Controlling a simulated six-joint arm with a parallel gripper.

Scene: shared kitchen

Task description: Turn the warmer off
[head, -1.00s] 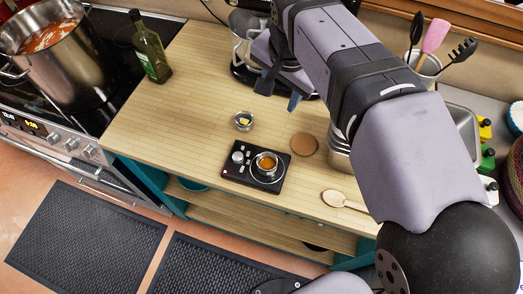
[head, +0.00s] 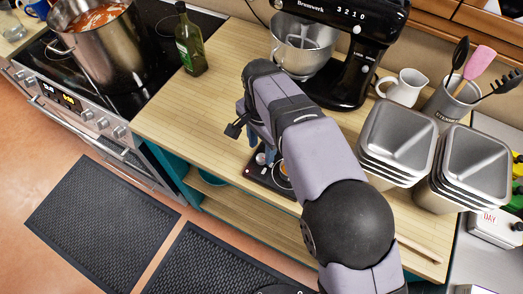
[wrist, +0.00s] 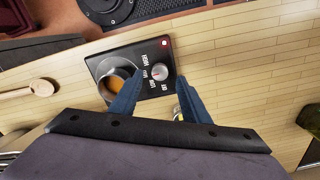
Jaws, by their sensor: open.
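The warmer is a black plate (head: 262,181) on the wooden counter, mostly hidden by my arm in the head view. In the wrist view the warmer (wrist: 96,62) shows a silver knob (wrist: 162,73), printed settings and a small red light (wrist: 165,42) that looks lit. I cannot tell the knob's setting. A small metal pot of orange-brown liquid (wrist: 116,84) stands on the warmer, partly behind my left finger. My gripper (wrist: 159,82) is open above the warmer, its blue fingers on either side of the knob in view. Contact is not visible. In the head view my gripper (head: 263,149) points down.
A wooden spoon (wrist: 38,88) lies beside the warmer. A stand mixer (head: 345,65), stacked metal tins (head: 395,140) and an oil bottle (head: 190,45) stand around. The counter left of the warmer is clear.

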